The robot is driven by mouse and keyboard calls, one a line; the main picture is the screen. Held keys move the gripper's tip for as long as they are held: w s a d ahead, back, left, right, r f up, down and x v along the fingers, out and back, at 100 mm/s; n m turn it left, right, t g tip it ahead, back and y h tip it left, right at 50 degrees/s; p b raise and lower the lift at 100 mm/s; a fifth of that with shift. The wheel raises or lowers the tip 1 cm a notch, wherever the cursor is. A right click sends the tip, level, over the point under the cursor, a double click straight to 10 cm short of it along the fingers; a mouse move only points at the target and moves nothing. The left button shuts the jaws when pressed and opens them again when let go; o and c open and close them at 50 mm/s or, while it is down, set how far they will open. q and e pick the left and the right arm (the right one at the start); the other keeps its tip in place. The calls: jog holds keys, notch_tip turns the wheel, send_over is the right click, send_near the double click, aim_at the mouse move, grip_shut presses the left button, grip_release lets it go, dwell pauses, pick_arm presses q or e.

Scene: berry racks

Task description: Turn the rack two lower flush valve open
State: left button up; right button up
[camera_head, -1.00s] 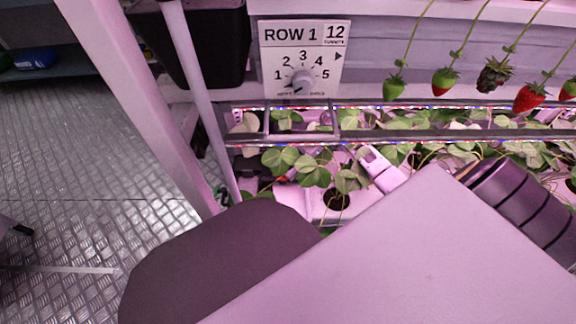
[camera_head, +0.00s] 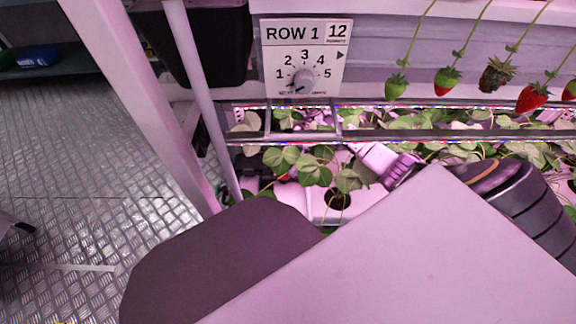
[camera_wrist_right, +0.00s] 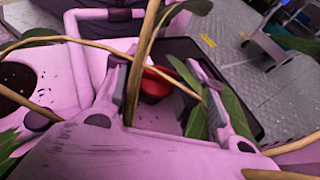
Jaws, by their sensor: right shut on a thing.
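A red rounded part (camera_wrist_right: 155,85) shows in the right wrist view between the fingers of my right gripper (camera_wrist_right: 165,92); it looks like the valve's handle, but stems and leaves hide much of it. The right gripper is shut on it. In the head view the right gripper (camera_head: 372,158) reaches in from the right among the plants, its fingertips hidden by leaves. A small red patch (camera_head: 283,178) shows behind leaves to its left; I cannot tell if it is the same part. My left gripper is not in view.
Strawberry leaves (camera_head: 312,170) crowd the trough around the gripper. Hanging berries (camera_head: 447,80) line the upper right. A "ROW 1" dial sign (camera_head: 305,58) is above, a white post (camera_head: 200,110) to its left. Open metal floor (camera_head: 80,150) lies at left.

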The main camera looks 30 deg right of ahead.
jog(key=shift+a+n+g+h, duration=0.2)
jog(key=shift+n+g+h, duration=0.1)
jog(key=shift+n+g, duration=0.1)
jog(key=o, duration=1)
jog(key=shift+w, duration=0.1)
jog(key=shift+d, duration=0.1)
jog(key=shift+s+d+m+t+y, duration=0.15)
jog(key=shift+m+t+y, duration=0.15)
jog(key=shift+m+t, duration=0.5)
jog(key=shift+s+m+t+y, duration=0.2)
jog(key=shift+m+t+y, duration=0.1)
jog(key=shift+m+t, duration=0.55)
jog(key=shift+s+d+m+t+y, duration=0.15)
jog(key=shift+m+t+y, duration=0.15)
jog(key=shift+m+t, duration=0.5)
